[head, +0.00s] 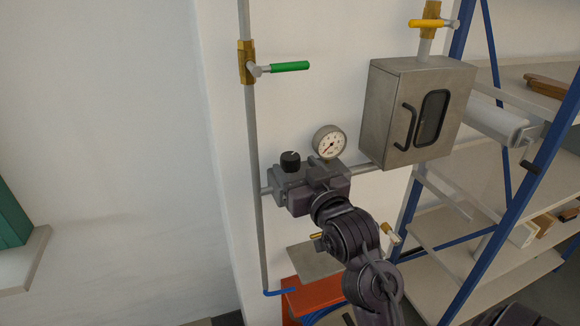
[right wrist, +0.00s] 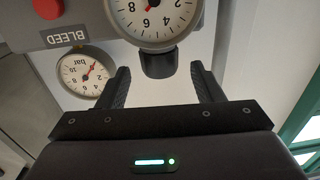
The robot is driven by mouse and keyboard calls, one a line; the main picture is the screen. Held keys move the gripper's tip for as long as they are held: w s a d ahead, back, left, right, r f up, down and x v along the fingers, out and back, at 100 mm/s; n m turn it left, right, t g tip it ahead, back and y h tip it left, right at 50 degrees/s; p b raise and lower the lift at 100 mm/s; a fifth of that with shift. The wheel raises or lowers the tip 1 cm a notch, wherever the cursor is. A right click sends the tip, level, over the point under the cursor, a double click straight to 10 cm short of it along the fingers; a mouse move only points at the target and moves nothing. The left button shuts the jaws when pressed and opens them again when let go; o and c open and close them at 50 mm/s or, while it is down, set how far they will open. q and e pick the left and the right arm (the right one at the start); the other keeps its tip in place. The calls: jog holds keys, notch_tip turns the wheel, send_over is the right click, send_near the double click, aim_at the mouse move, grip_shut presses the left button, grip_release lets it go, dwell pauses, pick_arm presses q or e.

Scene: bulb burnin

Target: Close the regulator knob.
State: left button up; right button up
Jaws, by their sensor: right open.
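The regulator knob (head: 290,160) is a black round knob with a pale mark, just left of a round white gauge (head: 329,142) in the head view. My right gripper (head: 299,174) is at the regulator, right below the knob, and its body hides most of the regulator. In the right wrist view my right gripper (right wrist: 160,72) is open. A dark round piece, apparently the knob (right wrist: 158,63), shows between its spread fingers with a gap on each side. My left gripper is not in view.
A pipe with a green-handled valve (head: 290,67) rises at the left. A metal box (head: 415,110) hangs right of the gauge, under a yellow-handled valve (head: 427,23). A blue-framed shelf (head: 500,220) stands at the right. The wrist view shows a red button (right wrist: 47,8) and BLEED label (right wrist: 66,36).

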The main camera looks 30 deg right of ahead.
aim_at(295, 163)
jog(key=shift+w+d+r, duration=0.1)
jog(key=shift+w+d, duration=0.1)
jog(key=shift+w, duration=0.85)
jog(key=shift+w+d+r, duration=0.1)
jog(key=shift+w+d, duration=0.05)
jog(key=shift+w, duration=0.9)
jog(key=shift+c, duration=0.3)
jog(key=c, duration=0.9)
jog(key=shift+y, duration=0.3)
